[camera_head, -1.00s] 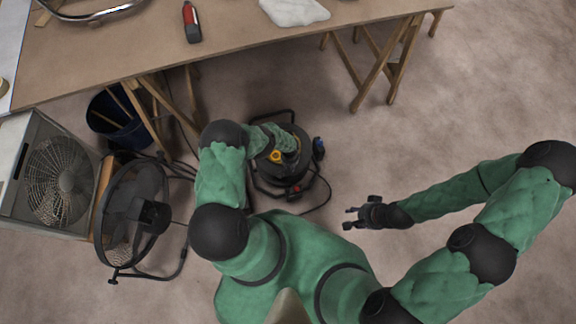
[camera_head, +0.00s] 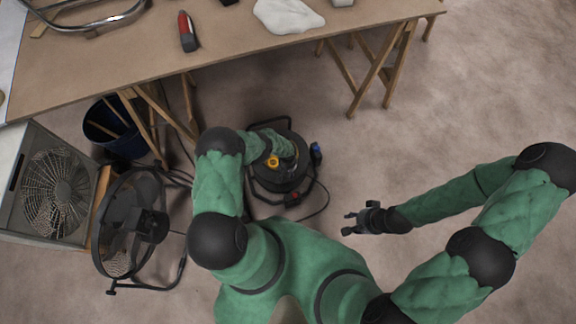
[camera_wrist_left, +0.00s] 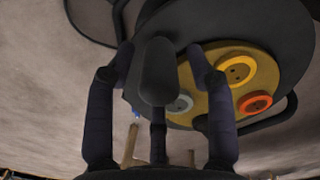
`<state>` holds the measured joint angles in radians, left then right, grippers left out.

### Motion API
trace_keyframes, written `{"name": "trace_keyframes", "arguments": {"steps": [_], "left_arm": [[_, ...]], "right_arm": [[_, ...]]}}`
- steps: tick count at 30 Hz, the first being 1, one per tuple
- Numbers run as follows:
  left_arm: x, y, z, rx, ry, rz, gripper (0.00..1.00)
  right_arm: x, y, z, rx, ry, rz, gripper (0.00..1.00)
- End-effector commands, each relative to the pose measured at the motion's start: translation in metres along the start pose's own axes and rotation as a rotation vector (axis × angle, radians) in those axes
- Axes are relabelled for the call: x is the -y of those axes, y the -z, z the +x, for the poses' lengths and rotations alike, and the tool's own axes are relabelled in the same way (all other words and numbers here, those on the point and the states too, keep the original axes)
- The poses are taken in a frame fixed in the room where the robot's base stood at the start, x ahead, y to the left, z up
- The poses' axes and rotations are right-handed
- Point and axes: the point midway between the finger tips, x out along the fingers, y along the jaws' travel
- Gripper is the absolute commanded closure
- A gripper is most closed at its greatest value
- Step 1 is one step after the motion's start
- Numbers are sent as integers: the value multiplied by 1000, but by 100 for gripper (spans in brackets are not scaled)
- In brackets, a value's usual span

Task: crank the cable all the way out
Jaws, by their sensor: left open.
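The black cable reel (camera_head: 296,192) stands on the floor below the bench, under my left forearm. In the left wrist view its dark drum (camera_wrist_left: 290,35) carries a yellow panel (camera_wrist_left: 226,97) with round sockets. A dark grey rounded knob (camera_wrist_left: 158,72), apparently the crank handle, shows between the fingers of my left gripper (camera_wrist_left: 160,52). The fingers are spread open on either side of it; I cannot tell whether they touch it. In the head view my forearm hides the left gripper. My right gripper (camera_head: 350,223) is open and empty, above bare floor right of the reel.
A round black fan (camera_head: 136,222) and a box fan (camera_head: 52,190) stand at the left. A dark blue bucket (camera_head: 112,125) is under the wooden bench (camera_head: 130,60). A black cable (camera_head: 322,208) loops on the floor beside the reel. The floor to the right is clear.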

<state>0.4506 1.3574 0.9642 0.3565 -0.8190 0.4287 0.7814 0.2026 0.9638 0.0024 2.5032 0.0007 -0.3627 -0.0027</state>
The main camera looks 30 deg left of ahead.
Motion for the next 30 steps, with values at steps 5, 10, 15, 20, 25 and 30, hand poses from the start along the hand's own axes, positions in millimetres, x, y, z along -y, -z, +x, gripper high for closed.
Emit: {"name": "trace_keyframes", "arguments": {"steps": [5,10,15,20,25,30], "left_arm": [[0,0,-17,0,0,0,46],[-1,0,-35,-1,0,2,46],[0,1,-54,-2,0,2,46],[-1,1,-73,-2,-1,2,46],[-1,1,-92,-3,-1,1,46],[-1,1,-106,-3,-1,1,46]], "right_arm": [[0,0,0,0,0,0,60],[0,0,0,0,0,0,60],[0,0,0,0,0,0,60],[0,0,0,0,0,0,60],[0,0,0,0,0,0,60],[0,0,0,0,0,0,60]]}}
